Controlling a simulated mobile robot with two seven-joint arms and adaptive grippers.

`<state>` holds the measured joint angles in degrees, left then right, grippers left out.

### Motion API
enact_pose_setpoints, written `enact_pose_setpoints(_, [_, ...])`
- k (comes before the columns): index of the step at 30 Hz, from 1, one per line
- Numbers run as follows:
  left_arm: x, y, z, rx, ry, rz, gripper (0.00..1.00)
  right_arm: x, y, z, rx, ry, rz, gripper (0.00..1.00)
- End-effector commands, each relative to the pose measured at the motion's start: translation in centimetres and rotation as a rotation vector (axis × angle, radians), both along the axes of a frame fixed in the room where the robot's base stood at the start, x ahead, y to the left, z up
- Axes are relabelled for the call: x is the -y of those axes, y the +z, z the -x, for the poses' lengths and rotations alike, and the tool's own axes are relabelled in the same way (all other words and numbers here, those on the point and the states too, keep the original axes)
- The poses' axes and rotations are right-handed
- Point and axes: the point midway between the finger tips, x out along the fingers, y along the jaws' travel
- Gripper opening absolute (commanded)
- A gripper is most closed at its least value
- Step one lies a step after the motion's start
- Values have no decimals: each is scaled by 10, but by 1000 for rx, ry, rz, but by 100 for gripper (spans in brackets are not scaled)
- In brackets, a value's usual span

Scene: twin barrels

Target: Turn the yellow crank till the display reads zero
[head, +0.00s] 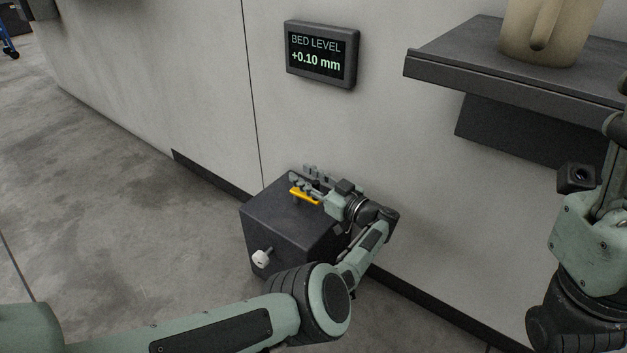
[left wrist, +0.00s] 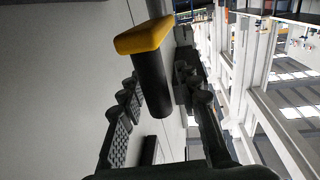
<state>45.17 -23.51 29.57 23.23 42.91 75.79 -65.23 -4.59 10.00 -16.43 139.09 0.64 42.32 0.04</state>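The display (head: 322,54) on the wall reads "BED LEVEL +0.10 mm". The yellow crank (head: 304,196) is on top of a dark box (head: 285,240) at the foot of the wall. In the left wrist view the crank's yellow arm (left wrist: 145,36) and its black grip (left wrist: 152,80) show. My left gripper (head: 313,177) is over the box top at the crank. Its fingers (left wrist: 158,100) are spread on either side of the black grip, apparently with narrow gaps. My right gripper (head: 613,150) is only partly in view at the right edge; its fingertips cannot be made out.
A white knob (head: 261,259) sticks out of the box's front. A dark shelf (head: 480,60) on the wall at upper right holds a beige container (head: 550,30). The concrete floor (head: 120,220) left of the box is clear.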

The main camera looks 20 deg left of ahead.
Motion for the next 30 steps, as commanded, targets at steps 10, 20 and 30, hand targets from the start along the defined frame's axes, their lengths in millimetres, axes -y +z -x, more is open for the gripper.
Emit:
enact_pose_setpoints(10, [23,-1,12,0,-4,-2,32,0,0,0,-1,0,-1,40])
enact_pose_setpoints(20, [74,1,37,2,-4,-2,32,0,0,0,-1,0,-1,40])
enact_pose_setpoints(30, [104,1,53,3,-3,-1,32,0,0,0,-1,0,-1,40])
